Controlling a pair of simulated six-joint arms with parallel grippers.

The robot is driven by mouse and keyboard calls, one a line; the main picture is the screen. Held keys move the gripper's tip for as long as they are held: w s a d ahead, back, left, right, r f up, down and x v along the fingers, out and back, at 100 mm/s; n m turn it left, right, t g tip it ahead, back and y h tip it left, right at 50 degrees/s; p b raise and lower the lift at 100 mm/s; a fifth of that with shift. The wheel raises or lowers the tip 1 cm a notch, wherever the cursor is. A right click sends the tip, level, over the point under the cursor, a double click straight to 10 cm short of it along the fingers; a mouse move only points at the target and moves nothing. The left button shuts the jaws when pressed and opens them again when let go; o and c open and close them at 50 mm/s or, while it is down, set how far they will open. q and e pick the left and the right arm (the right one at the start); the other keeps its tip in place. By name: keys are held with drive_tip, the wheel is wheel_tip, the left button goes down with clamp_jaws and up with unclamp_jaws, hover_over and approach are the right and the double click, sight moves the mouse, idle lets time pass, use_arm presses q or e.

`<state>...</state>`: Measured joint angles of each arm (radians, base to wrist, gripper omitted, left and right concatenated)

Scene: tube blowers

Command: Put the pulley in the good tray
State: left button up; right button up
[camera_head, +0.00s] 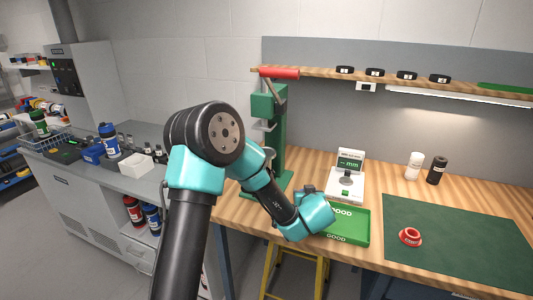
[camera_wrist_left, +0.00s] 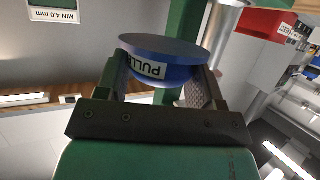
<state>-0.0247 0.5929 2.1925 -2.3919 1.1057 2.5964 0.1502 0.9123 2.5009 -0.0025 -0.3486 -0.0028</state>
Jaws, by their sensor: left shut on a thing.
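The pulley (camera_wrist_left: 165,58) is a blue disc with a white label reading "PULLE", seen in the left wrist view. My left gripper (camera_wrist_left: 160,82) is shut on it, with a finger on either side. In the head view my left arm reaches right and its wrist is over the left part of the good tray; the wrist hides the jaws and pulley there. The good tray (camera_head: 352,236) is green with a raised rim and "GOOD" labels, and lies at the front edge of the wooden bench. My right gripper is not in view.
A green press (camera_head: 277,135) with a red handle stands left of the tray. A white gauge (camera_head: 345,185) is just behind the tray. A green mat (camera_head: 455,235) with a red round part (camera_head: 410,237) lies to the right. White and black bottles (camera_head: 414,166) stand behind the mat.

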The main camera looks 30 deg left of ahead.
use_arm(q)
drive_tip(key=w+a+r+n+g+y, duration=0.3)
drive_tip(key=r+n+g, duration=0.1)
drive_tip(key=r, duration=0.4)
drive_tip(key=w+a+r+n+g+y, duration=0.3)
drive_tip(key=a+r+n+g, duration=0.1)
drive_tip(key=r, duration=0.5)
drive_tip(key=shift+w+a+n+g, duration=0.3)
drive_tip(key=shift+n+g, duration=0.2)
drive_tip(key=shift+n, duration=0.3)
drive_tip(key=x, duration=1.1)
drive_tip(key=shift+d+f, duration=0.15)
drive_tip(key=shift+f, duration=0.25)
drive_tip(key=x, duration=0.4)
drive_tip(key=shift+a+f, duration=0.2)
drive_tip(key=shift+f, duration=0.25)
drive_tip(key=o, duration=1.1)
drive_tip(key=shift+o, duration=0.2)
